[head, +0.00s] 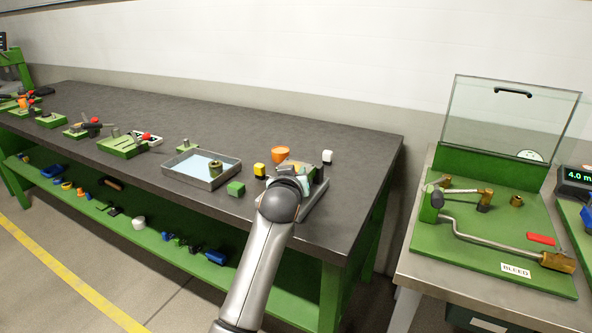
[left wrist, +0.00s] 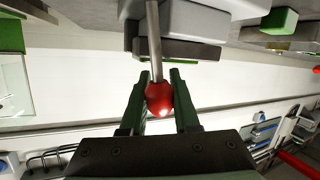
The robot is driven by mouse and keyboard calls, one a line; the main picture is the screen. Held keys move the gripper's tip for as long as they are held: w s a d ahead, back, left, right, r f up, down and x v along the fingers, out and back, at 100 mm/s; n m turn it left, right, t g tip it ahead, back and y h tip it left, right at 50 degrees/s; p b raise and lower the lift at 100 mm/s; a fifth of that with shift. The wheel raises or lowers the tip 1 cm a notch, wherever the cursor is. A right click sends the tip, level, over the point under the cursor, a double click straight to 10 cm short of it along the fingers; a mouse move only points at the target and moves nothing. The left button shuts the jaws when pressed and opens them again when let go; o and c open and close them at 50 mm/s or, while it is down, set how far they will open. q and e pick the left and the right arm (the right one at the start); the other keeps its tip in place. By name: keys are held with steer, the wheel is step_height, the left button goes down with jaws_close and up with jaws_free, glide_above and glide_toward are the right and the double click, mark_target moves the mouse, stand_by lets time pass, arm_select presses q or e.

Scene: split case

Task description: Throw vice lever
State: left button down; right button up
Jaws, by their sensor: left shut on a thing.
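In the left wrist view, my left gripper (left wrist: 159,78) has its two green fingers on either side of a red ball knob (left wrist: 159,100) and is shut on it. The knob sits at the end of the thin grey vice lever (left wrist: 154,40), which runs up to the grey vice (left wrist: 195,20) at the top of the picture. In the head view, the vice (head: 316,198) stands at the right front end of the dark bench, and my left arm covers much of it. The knob and fingertips are hidden there. My right gripper does not show.
A metal tray (head: 178,171) is to the left. A green-topped table (head: 470,262) stands right, across a gap.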

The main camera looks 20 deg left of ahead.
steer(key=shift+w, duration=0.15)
arm_select(q)
steer(key=c, duration=0.6)
jaws_free()
steer(key=shift+a, duration=0.1)
steer(key=shift+c, duration=0.2)
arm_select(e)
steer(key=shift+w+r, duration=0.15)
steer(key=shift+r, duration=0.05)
